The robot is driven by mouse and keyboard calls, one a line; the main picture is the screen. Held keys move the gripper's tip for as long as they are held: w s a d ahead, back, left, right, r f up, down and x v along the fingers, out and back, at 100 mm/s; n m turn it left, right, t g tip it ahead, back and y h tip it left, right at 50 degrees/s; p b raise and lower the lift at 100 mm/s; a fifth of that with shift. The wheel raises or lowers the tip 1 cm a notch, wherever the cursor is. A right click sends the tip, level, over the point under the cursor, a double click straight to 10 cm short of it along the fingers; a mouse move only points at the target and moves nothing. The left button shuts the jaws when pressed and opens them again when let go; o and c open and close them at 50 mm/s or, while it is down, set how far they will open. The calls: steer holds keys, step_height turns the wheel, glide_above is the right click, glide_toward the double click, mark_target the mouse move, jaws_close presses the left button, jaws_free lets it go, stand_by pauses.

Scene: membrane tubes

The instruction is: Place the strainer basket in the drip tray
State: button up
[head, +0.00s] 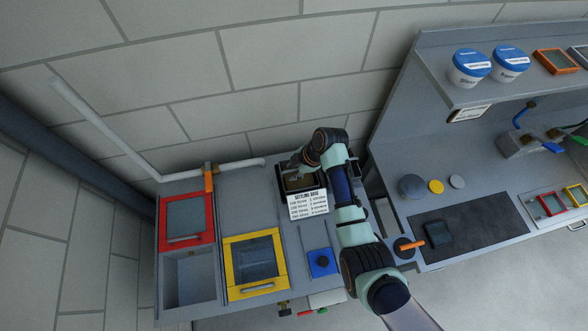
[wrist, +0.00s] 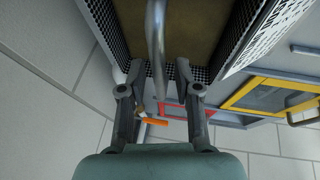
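The strainer basket (wrist: 105,22) fills the top of the wrist view, with black mesh walls and a brown floor. In the head view a dark box with a brown inside (head: 298,183), likely the basket in its well, sits behind a white label plate and is partly covered by my arm. A curved grey bar, seemingly its handle (wrist: 156,40), runs between the fingers of my gripper (wrist: 158,70). The fingers stand apart with a gap on each side of the bar. In the head view my gripper (head: 289,165) is at the box's back edge. I cannot tell which container is the drip tray.
Left of the box are a red-framed window (head: 187,218), an open grey bin (head: 190,280) and a yellow-framed window (head: 255,262). A blue square with a knob (head: 322,262) lies in front. A grey pipe (head: 100,125) runs along the wall. The right bench holds a dark mat (head: 480,222).

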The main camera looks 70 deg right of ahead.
steer(key=shift+r, duration=0.1)
steer(key=v, duration=1.2)
steer(key=shift+p, duration=0.45)
steer(key=shift+r, duration=0.1)
steer(key=w+a+r+m+t+h, duration=0.1)
steer(key=w+a+r, duration=0.2)
steer(key=w+a, duration=0.5)
steer(key=w+a+r+m+t+h, duration=0.1)
steer(key=w+a+r+m, duration=0.3)
steer(key=a, duration=0.6)
steer(key=a+r+m+t, duration=0.1)
steer(key=a+r+t, duration=0.1)
steer(key=a, duration=0.5)
steer(key=a+r+t, duration=0.2)
steer(key=a+r, duration=0.3)
steer(key=a, duration=0.2)
steer(key=a+r+m+t+y, duration=0.1)
steer(key=a+r, duration=0.3)
steer(key=a, duration=0.4)
steer(key=shift+m+t, duration=0.3)
steer(key=shift+t, duration=0.1)
